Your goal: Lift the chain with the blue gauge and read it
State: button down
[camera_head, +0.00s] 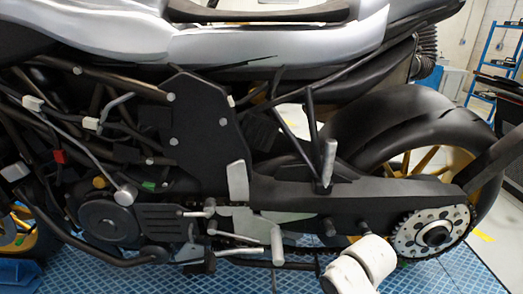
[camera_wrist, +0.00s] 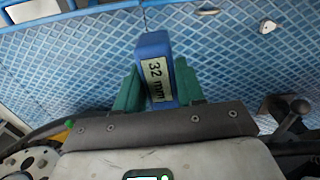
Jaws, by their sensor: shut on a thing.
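The blue gauge (camera_wrist: 154,48) is a block with a pale label that reads "32 mm" in the wrist view. My gripper (camera_wrist: 158,84) is shut on it, with a green finger on each side. The gauge points away from the wrist over the blue floor mat. The rear sprocket (camera_head: 408,236) is a pale drilled disc at the right of the head view. The chain is dark and hard to make out below the swingarm (camera_head: 375,196). No contact between gauge and chain shows. The gauge and my fingers do not show in the head view.
The motorcycle's rear wheel (camera_head: 385,115) and engine cover (camera_head: 105,222) flank the work area. A foot peg (camera_head: 277,245) and levers stick out under the frame. A dark lever with a round knob (camera_wrist: 299,106) shows at the wrist view's right. The blue mat (camera_wrist: 245,70) is mostly bare.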

jog(key=s+a+f+b, duration=0.1)
jog(key=s+f, duration=0.3)
jog(key=f, duration=0.7)
jog(key=shift+s+f+m+b, duration=0.2)
jog(key=shift+s+m+b, duration=0.15)
jog(key=shift+b, duration=0.35)
